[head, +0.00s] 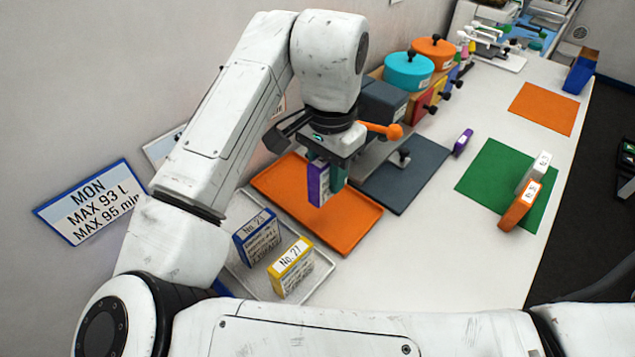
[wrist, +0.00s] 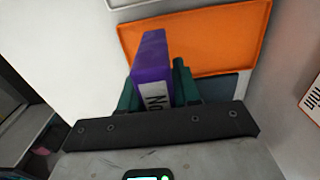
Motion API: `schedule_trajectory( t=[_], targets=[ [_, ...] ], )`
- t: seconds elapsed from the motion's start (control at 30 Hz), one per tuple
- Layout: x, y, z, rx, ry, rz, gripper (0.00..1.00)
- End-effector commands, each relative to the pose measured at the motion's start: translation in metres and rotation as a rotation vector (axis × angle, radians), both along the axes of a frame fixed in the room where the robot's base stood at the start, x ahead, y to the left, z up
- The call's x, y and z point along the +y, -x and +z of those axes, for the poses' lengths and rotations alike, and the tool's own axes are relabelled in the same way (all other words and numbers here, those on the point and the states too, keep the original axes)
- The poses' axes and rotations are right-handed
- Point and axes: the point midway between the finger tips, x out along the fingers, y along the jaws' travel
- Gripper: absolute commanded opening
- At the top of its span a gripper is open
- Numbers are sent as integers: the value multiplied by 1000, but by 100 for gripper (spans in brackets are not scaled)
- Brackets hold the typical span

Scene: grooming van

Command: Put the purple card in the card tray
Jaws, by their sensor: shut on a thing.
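My gripper (head: 326,172) is shut on a purple card (head: 318,186), a thick upright block with a white label. In the wrist view the purple card (wrist: 152,58) stands between the green fingers (wrist: 157,90), its label partly reading "No". The card is held over the orange tray (head: 359,228); I cannot tell the exact gap below it. The pale grey tray (head: 324,262), apparently the card tray, lies nearer me to the left.
A smaller-looking purple block (head: 463,142) stands on the table beyond the dark grey mat (head: 415,178). Teal (head: 409,71) and orange round tins stand behind the gripper. The wall is close on the left.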

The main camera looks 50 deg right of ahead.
Motion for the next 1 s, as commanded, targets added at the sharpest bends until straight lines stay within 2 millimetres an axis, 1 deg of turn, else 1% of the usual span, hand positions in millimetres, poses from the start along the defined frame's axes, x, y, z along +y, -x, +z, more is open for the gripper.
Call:
schedule_trajectory(
  t=[0.03, 0.1, 0.2, 0.3, 0.53, 0.57, 0.7, 0.8, 1.0],
  targets=[
    [-7, -10, -4, 1, -3, 0, 1],
    [-12, -19, -19, 2, -2, 1, 1],
    [-19, -30, -35, 2, -1, 0, 1],
    [-24, -38, -46, 1, -1, 1, 1],
    [-31, -48, -61, 0, -1, -1, 1],
    [-32, -51, -65, 0, -2, 1, 1],
    [-32, -50, -84, 1, -2, 0, 1],
    [-32, -50, -93, 0, -1, 0, 1],
    [-32, -50, -94, -1, 0, -1, 1]
  ],
)
